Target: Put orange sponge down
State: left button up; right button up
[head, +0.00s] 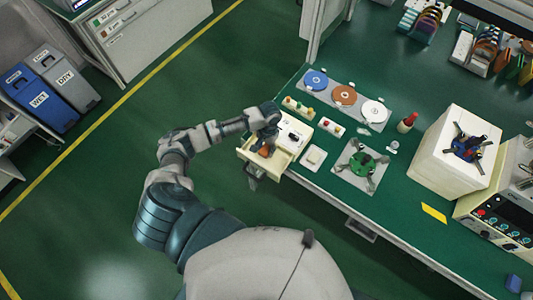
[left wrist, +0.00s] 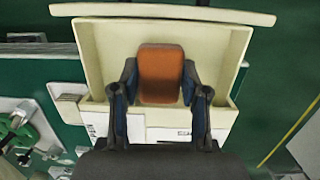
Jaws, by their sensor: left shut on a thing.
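The orange sponge (left wrist: 160,72) is between the fingers of my left gripper (left wrist: 160,85), which is shut on it. In the left wrist view the sponge shows inside or just above an open cream drawer (left wrist: 215,62); I cannot tell whether it touches the drawer floor. In the head view my left gripper (head: 266,145) is over the open drawer (head: 277,166) at the near left corner of the green bench, and the sponge (head: 265,151) shows only as a small orange patch. My right gripper is not in view.
On the green bench (head: 325,176) stand a mat with blue, brown and white discs (head: 344,96), small trays (head: 331,127), a green fixture (head: 362,165), a red-topped bottle (head: 407,122) and a white box machine (head: 444,160).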

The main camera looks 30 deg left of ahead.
aim_at(265, 154)
pick_arm(q)
jog(key=shift+a+f, duration=0.25)
jog(key=shift+f, duration=0.7)
notch_tip(265, 154, down, 3)
jog(key=shift+f, duration=0.15)
jog(key=shift+d+f, duration=0.1)
jog(key=shift+d, duration=0.2)
jog(key=o, duration=1)
jog(key=shift+c, duration=0.2)
jog(key=shift+o, duration=0.7)
jog(key=shift+a, duration=0.2)
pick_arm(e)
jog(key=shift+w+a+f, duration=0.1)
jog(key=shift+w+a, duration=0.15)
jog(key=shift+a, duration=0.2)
